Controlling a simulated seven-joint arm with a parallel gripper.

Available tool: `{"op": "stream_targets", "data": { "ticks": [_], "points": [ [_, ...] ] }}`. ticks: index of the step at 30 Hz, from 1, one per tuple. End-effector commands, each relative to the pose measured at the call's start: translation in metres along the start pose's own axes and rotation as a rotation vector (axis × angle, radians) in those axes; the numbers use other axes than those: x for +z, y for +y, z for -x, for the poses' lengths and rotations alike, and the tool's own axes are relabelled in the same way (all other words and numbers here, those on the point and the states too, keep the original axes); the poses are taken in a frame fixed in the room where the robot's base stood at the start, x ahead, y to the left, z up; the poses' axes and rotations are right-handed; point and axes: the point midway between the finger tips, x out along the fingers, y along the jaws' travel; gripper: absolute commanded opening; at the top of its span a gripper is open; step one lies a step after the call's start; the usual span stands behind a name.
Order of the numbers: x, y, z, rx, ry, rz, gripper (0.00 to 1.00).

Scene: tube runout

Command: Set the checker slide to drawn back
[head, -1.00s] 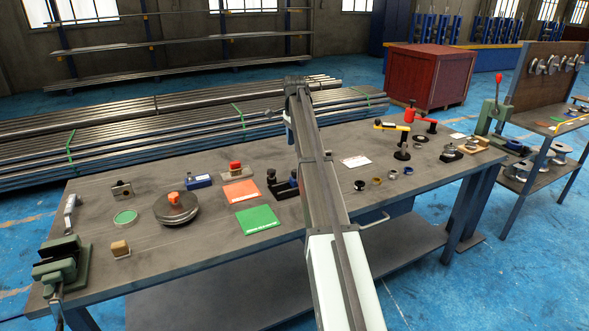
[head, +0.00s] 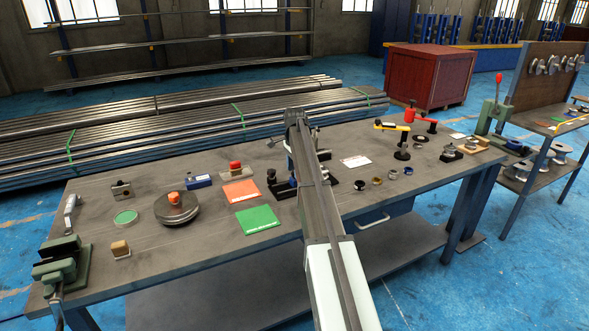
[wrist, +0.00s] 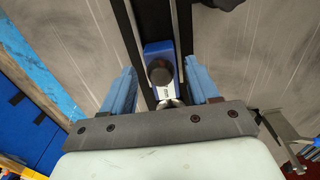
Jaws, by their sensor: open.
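In the wrist view, a blue block with a pale label and a dark round knob, which looks like the checker slide (wrist: 166,53), sits between two dark parallel rails. My gripper (wrist: 161,75) is open, with one light-blue finger on each side of the block. I see a gap between each finger and the block, and cannot tell whether anything touches. In the head view, black parts of a fixture (head: 282,187) show beside my arm, which hides the rest of it and most of my gripper.
On the bench (head: 200,240), a green card (head: 257,219) and an orange card (head: 241,191) lie left of my arm. A round dark weight (head: 176,209) stands further left. Several small rings and a yellow-handled stand (head: 402,150) are to the right.

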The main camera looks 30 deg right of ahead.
Motion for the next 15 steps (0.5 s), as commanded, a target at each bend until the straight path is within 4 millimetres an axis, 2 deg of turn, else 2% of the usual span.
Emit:
{"op": "stream_targets", "data": {
  "ticks": [4,15],
  "points": [
    [-0.0001,0.0,0.0001,0.0,0.0,0.0,0.59],
    [0.0,0.0,0.0002,0.0,0.0,0.0,0.24]
  ]
}}
